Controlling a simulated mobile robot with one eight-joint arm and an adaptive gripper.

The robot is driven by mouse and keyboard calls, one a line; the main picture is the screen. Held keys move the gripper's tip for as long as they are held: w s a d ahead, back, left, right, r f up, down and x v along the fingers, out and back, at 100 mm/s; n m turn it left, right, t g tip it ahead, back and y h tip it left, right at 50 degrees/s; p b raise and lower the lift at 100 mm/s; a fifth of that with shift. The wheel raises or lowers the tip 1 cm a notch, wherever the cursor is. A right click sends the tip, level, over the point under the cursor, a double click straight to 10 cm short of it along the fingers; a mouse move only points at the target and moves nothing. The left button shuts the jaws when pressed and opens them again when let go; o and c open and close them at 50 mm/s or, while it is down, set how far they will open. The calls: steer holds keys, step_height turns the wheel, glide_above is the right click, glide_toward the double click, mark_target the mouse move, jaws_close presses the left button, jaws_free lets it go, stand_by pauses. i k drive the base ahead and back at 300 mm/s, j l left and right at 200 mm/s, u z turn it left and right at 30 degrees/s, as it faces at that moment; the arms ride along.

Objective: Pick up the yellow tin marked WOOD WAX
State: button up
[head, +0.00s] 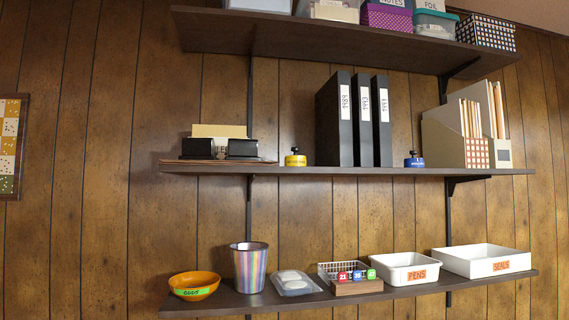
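A small round yellow object (295,160) with a dark knob on top stands on the middle shelf, between the black card holder and the black binders. It has the look of a stamp or a small tin, and its marking is too small to read. No tin with a readable WOOD WAX label shows. My gripper is not in view.
The middle shelf (300,171) also holds a black card holder (242,148), black binders (333,120), a similar blue object (414,161) and file boxes (440,137). The lower shelf has an orange bowl (194,282), a striped cup (249,268) and white trays (404,263). Boxes line the top shelf.

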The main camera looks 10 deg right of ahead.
mark_target(289, 161)
steer(key=i+l+u, duration=0.15)
steer(key=l, duration=0.8)
steer(key=i+l+u, duration=0.2)
steer(key=l, duration=0.75)
steer(key=l+u, duration=0.15)
steer(key=l, duration=0.85)
